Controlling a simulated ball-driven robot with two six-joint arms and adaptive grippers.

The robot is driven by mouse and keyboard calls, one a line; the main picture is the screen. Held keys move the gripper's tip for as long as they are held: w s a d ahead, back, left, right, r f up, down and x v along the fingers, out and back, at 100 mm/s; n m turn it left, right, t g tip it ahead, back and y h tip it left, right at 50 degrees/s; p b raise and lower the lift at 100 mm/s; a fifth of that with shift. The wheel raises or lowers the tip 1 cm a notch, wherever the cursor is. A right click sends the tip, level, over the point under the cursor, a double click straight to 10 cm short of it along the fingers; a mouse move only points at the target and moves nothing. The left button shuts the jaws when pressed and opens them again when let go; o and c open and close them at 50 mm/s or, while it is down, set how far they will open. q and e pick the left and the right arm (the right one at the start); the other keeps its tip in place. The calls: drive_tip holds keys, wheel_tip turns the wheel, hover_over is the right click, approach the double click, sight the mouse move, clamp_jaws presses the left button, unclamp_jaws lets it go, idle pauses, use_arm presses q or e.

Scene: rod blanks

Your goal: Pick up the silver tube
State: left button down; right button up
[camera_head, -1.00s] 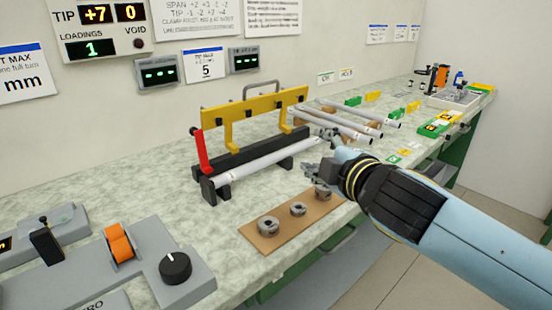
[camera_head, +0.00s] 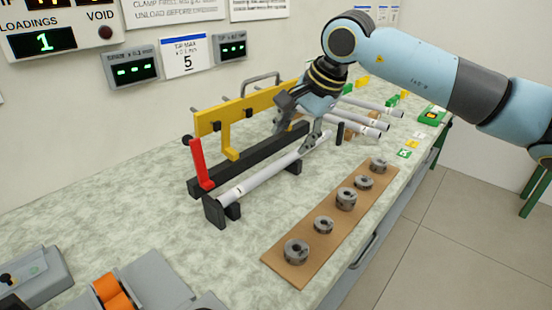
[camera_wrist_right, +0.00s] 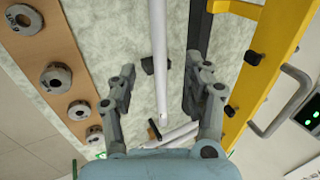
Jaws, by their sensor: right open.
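A silver tube (camera_head: 265,172) lies across black support blocks in front of a black bar and a yellow clamp frame. My right gripper (camera_head: 300,122) is over the tube's far part, pointing down, with its fingers spread. In the right wrist view, the tube (camera_wrist_right: 160,50) runs lengthwise between the two open fingers of my right gripper (camera_wrist_right: 165,72), with a gap to each side. Whether the fingers reach down to the tube's level is hard to tell. My left gripper is not in view.
The yellow frame (camera_head: 235,112) with a red lever (camera_head: 198,163) stands close behind the tube. Several more silver tubes (camera_head: 365,121) lie beyond my gripper. A brown board (camera_head: 288,262) with several grey collars lies in front.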

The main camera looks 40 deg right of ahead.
sight(280, 163)
drive_tip(key=x, duration=0.9)
drive_tip(key=shift+d+f, duration=0.1)
drive_tip(key=shift+d, duration=0.25)
drive_tip(key=shift+w+f, duration=0.25)
drive_tip(key=shift+f, duration=0.1)
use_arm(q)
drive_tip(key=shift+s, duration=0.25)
use_arm(e)
drive_tip(key=shift+c, duration=0.3)
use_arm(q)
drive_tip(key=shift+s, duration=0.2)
use_arm(e)
clamp_jaws()
